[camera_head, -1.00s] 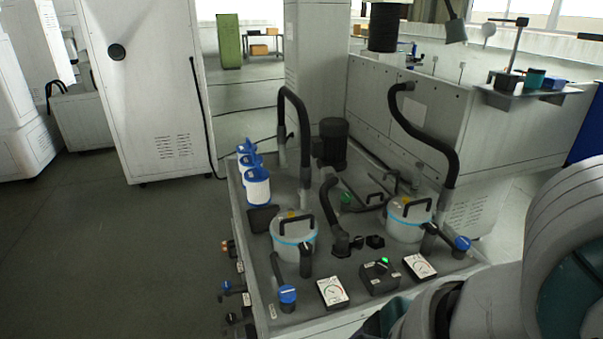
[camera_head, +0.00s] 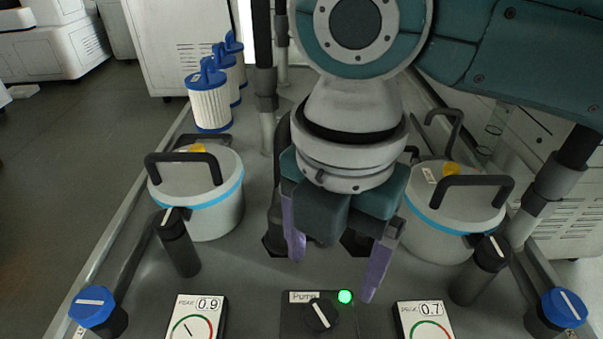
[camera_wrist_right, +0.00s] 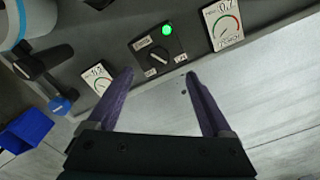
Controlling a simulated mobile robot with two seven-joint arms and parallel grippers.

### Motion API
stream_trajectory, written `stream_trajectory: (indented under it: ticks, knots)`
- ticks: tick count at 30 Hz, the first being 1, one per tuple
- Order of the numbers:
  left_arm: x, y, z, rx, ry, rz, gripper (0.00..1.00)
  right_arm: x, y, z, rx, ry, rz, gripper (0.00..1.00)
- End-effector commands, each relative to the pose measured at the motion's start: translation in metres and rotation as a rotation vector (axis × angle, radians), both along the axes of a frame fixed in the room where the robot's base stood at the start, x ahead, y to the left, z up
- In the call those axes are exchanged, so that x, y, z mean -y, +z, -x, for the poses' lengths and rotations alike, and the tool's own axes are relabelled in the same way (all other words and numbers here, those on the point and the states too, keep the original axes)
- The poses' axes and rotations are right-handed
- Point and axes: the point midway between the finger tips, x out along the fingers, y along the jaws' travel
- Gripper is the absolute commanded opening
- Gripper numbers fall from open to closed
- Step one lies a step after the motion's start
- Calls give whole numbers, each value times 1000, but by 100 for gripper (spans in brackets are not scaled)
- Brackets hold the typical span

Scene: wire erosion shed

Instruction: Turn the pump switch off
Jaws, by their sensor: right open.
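The pump switch (camera_head: 320,315) is a black rotary knob with a white line on a dark box labelled "Pump", at the bottom middle of the head view. A green lamp (camera_head: 344,296) glows on the box beside the knob. In the right wrist view the knob (camera_wrist_right: 157,60) and lit lamp (camera_wrist_right: 166,30) show ahead, between the fingers. My right gripper (camera_head: 331,270) is open and empty, its purple fingers pointing down just behind the box in the head view. Its spread fingers also show in the wrist view (camera_wrist_right: 160,78). My left gripper is not in view.
Gauges flank the box, left reading 0.9 (camera_head: 196,318) and right 0.7 (camera_head: 424,320). Lidded canisters (camera_head: 215,203) (camera_head: 452,222) and blue-capped valves (camera_head: 95,305) (camera_head: 562,306) stand either side. White filters (camera_head: 208,105) stand at the back left.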

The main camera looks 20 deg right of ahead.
Motion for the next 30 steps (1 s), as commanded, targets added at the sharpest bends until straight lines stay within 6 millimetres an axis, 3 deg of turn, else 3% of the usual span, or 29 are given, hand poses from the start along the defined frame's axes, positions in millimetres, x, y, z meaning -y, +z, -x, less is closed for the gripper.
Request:
stream_trajectory:
  ticks: [16,21,29,30]
  knots:
    - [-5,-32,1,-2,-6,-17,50,1,-87,0,-2,1,1,84]
    - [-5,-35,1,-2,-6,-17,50,1,-97,0,0,2,1,84]
    - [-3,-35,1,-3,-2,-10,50,1,-98,0,1,2,1,84]
    - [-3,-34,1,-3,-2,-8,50,1,-98,0,1,2,1,80]
